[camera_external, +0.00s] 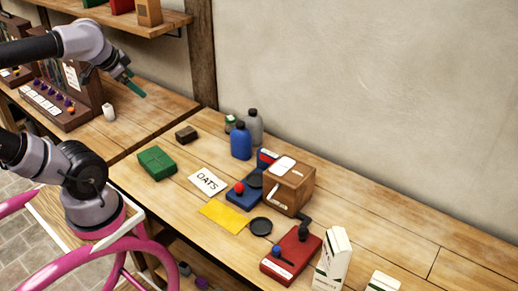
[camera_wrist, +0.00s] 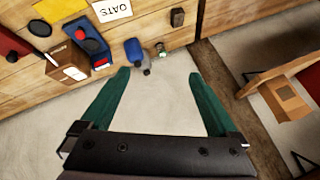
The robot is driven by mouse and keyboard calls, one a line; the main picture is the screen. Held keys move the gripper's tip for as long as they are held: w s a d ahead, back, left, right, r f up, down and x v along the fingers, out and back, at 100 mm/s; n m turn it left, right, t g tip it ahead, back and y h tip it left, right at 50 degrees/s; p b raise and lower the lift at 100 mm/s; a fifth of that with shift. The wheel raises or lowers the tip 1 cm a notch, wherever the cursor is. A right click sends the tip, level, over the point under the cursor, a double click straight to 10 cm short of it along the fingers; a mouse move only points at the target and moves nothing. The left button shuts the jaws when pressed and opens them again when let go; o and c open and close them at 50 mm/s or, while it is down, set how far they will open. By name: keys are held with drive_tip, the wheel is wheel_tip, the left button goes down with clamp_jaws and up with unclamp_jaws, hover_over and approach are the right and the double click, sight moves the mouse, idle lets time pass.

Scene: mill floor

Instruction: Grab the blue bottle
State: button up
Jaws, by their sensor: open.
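The blue bottle (camera_external: 240,141) stands upright on the wooden bench near the wall, with a dark cap. A grey bottle (camera_external: 254,126) stands close behind it, and a small jar with a green label (camera_external: 230,123) is at its left. In the wrist view the blue bottle (camera_wrist: 133,50) lies beyond the left fingertip, with the grey bottle (camera_wrist: 146,68) beside it. My gripper (camera_external: 134,86) is in the air to the left of the bottles and well apart from them. In the wrist view my gripper (camera_wrist: 166,72) has its green fingers spread wide, with nothing between them.
A brown box (camera_external: 288,186) and a blue device with a red knob (camera_external: 243,194) stand right of the bottle. A green block (camera_external: 157,163), a dark block (camera_external: 186,135) and an OATS card (camera_external: 207,181) lie left and in front. A wooden post (camera_external: 202,55) stands behind.

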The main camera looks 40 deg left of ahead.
drive_tip(key=shift+c, duration=1.2)
